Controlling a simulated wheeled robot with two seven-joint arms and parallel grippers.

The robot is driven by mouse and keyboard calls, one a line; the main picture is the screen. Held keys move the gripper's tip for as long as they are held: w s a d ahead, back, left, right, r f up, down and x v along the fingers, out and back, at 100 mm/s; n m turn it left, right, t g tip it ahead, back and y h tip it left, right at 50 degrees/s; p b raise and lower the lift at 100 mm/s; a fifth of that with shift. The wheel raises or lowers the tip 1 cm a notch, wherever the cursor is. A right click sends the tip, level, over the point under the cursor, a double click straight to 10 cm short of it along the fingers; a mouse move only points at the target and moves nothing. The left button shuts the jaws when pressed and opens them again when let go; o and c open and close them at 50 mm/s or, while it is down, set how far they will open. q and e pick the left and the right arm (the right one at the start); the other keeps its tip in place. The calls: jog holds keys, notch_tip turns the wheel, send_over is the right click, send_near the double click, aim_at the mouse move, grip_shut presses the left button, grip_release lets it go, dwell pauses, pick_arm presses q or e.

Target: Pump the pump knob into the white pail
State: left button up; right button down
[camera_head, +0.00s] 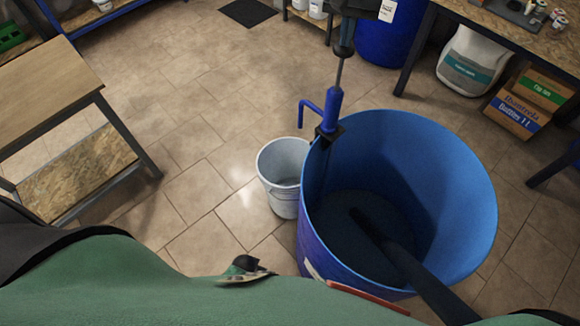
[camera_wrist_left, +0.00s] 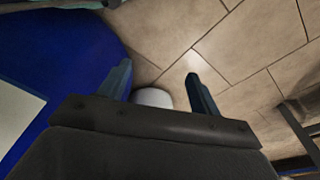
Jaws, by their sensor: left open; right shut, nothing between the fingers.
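The white pail (camera_head: 283,178) stands on the floor, left of the open blue drum (camera_head: 400,150). A blue pump (camera_head: 330,112) is fixed to the drum's rim, its bent spout (camera_head: 304,112) over the pail's side. A thin rod rises from it to the dark pump knob (camera_head: 344,48). My right gripper (camera_head: 358,216) shows as a narrow dark bar across the drum's opening, shut and empty, apart from the knob. In the left wrist view my left gripper (camera_wrist_left: 158,72) is open and empty, with part of the pail (camera_wrist_left: 153,97) showing between its fingers and the drum (camera_wrist_left: 60,50) at left.
A wooden table (camera_head: 50,85) stands at left. Another blue drum (camera_head: 388,38) stands behind. The tiled floor (camera_head: 190,140) left of the pail is clear.

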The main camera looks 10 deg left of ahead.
aim_at(343, 56)
jog(key=shift+f+b, duration=0.45)
jog(key=shift+f, duration=0.15)
jog(key=shift+f+b, duration=0.85)
jog(key=shift+f, duration=0.1)
jog(key=shift+f+b, duration=1.3)
jog(key=shift+f, duration=0.15)
jog(key=shift+f+b, duration=0.8)
jog(key=shift+f, duration=0.15)
jog(key=shift+f+b, duration=0.75)
jog(key=shift+f, duration=0.15)
pick_arm(q)
jog(key=w+d+r, duration=0.1)
jog(key=r, duration=1.4)
jog(key=w+d+r, duration=0.1)
jog(key=d+r, duration=0.1)
jog(key=r, duration=1.3)
jog(key=shift+w+h, duration=0.3)
jog(key=shift+w, duration=0.05)
pick_arm(e)
jog(key=shift+r, duration=0.15)
pick_arm(q)
jog(key=shift+r+p, duration=0.65)
jog(key=shift+p, duration=0.1)
pick_arm(e)
jog(key=shift+r, duration=5.65)
